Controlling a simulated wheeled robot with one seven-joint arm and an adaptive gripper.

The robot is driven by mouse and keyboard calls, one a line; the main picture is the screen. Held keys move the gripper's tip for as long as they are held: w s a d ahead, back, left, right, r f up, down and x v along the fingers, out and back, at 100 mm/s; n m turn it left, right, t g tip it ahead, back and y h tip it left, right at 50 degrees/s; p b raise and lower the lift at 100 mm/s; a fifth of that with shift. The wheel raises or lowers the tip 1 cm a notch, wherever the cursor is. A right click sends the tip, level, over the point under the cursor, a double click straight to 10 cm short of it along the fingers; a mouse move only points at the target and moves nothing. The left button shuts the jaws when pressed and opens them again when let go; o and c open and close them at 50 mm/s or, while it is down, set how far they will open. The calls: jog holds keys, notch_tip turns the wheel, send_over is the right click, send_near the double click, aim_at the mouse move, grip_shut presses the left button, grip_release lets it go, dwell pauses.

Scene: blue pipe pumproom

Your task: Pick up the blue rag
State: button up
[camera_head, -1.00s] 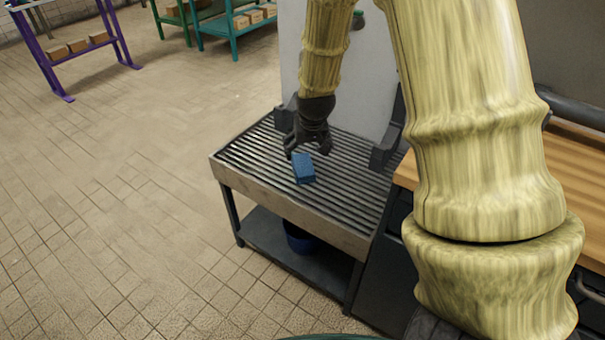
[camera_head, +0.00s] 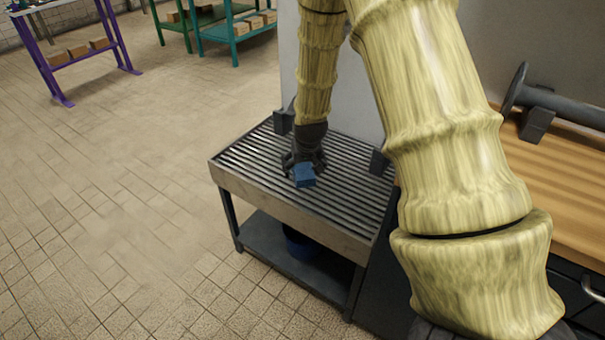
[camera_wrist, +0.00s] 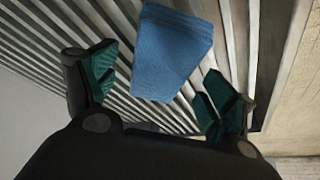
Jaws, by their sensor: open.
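The blue rag (camera_head: 304,176) is a small block-like folded cloth on the slatted top of a metal table. In the wrist view the rag (camera_wrist: 172,50) lies at the top centre, just beyond and between the fingertips. My gripper (camera_head: 303,160) is right above and behind the rag in the head view, pointing down. In the wrist view my gripper (camera_wrist: 157,88) is open, with a green-padded finger on each side and nothing held. The head view hides part of the rag's far side behind the fingers.
The slatted table (camera_head: 250,197) has a raised rim and a lower shelf holding a dark blue round container (camera_head: 299,245). A wooden worktop (camera_head: 560,190) with a dark pipe piece (camera_head: 540,104) stands to the right. A pale panel rises behind. The tiled floor at left is open.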

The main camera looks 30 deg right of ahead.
jog(key=shift+w+f, duration=0.1)
jog(key=shift+f, duration=0.3)
jog(key=c, duration=1.2)
jog(key=shift+r, duration=0.15)
